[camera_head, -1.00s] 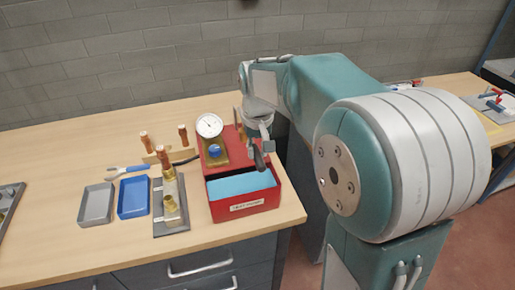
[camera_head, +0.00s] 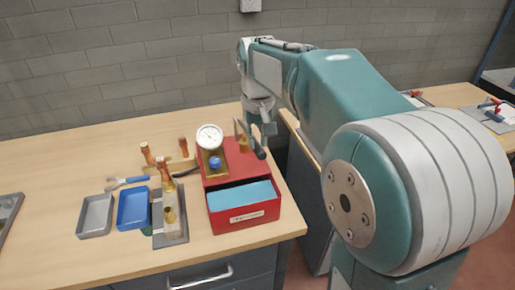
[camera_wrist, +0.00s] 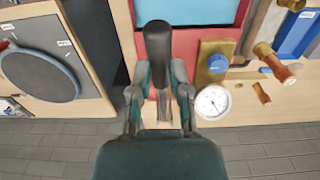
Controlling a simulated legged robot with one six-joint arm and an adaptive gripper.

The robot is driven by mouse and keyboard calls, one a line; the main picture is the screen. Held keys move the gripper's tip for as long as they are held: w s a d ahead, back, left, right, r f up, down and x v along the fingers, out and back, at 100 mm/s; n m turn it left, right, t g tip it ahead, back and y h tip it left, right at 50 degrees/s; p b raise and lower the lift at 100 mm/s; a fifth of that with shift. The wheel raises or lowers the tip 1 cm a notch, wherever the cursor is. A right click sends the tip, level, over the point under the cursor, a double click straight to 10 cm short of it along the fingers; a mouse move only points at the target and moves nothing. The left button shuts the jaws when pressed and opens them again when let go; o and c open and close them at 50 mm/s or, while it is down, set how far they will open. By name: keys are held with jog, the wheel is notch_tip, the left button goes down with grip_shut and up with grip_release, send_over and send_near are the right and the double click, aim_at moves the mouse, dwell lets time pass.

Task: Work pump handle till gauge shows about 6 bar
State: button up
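The red test pump (camera_head: 222,176) stands near the bench's right front corner, with an open tank of blue water (camera_head: 240,195) at its front. A round white pressure gauge (camera_head: 209,137) and a blue knob (camera_head: 215,163) sit on its brass block. The gauge also shows in the wrist view (camera_wrist: 213,102); its reading is too small to tell. The black-gripped pump handle (camera_wrist: 157,42) is raised above the tank's back right. My gripper (camera_wrist: 161,75) has its fingers closed around the handle's shaft, one on each side, with the black grip protruding beyond the fingertips.
Left of the pump are a copper-pipe fitting on a grey plate (camera_head: 171,226), a blue tray (camera_head: 133,209), a grey tray (camera_head: 95,216) and blue-handled pliers (camera_head: 126,182). A grey block wall stands behind. Another bench (camera_head: 459,95) is at the right, across a gap.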

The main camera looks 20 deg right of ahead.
jog(key=shift+r, duration=2.55)
